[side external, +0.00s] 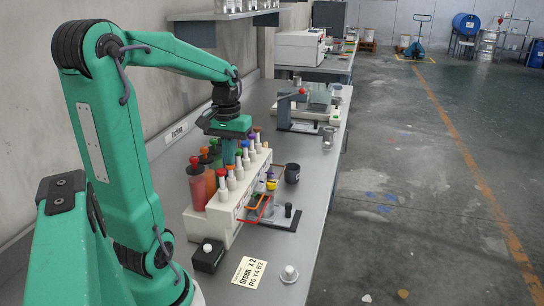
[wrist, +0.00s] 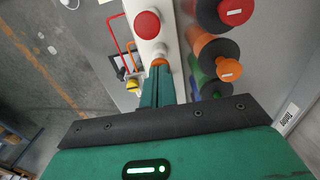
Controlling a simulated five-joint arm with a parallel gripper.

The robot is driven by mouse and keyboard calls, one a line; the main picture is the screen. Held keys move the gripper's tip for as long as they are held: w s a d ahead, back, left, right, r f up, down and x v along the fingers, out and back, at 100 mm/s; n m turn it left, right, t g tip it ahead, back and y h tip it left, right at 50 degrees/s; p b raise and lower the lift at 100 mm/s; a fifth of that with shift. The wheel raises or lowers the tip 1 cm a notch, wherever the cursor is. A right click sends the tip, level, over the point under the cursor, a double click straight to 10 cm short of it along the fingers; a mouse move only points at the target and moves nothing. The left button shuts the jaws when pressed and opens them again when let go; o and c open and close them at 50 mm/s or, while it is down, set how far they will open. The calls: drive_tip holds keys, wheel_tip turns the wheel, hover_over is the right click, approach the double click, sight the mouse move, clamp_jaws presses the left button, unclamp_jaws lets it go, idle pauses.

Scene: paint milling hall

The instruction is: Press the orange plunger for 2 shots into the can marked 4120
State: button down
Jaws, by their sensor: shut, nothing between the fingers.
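The orange plunger (wrist: 159,62) shows as a small orange cap at the tips of my gripper (wrist: 158,72) in the wrist view. It sits on the white dispenser block, beside a larger-looking red plunger (wrist: 147,25). My fingers are shut and empty, over or against the orange cap; I cannot tell if they touch it. In the side view my gripper (side external: 228,158) is low over the row of plungers on the white dispenser (side external: 226,222). A dark can (side external: 292,174) stands right of the dispenser. I cannot read 4120 on anything.
Large coloured bottles (side external: 196,186) line the dispenser's left side. Red and orange wire loops (side external: 259,208) stick out on its right. A card (side external: 249,272), a black box (side external: 207,256) and a small metal piece (side external: 289,274) lie in front.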

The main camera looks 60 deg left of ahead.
drive_tip(key=shift+r, duration=1.45)
drive_tip(key=shift+r, duration=0.15)
drive_tip(key=shift+r, duration=2.4)
drive_tip(key=shift+d, duration=0.15)
drive_tip(key=s+d+f+m+t, duration=0.1)
drive_tip(key=d+m, duration=0.3)
drive_tip(key=d, duration=0.6)
drive_tip(key=s+d+f+m+t, duration=0.1)
drive_tip(key=d+f+m+t, duration=0.3)
drive_tip(key=d, duration=0.6)
drive_tip(key=shift+s+m+t, duration=0.15)
drive_tip(key=shift+m+t, duration=0.15)
drive_tip(key=shift+m, duration=0.2)
drive_tip(key=shift+d, duration=0.1)
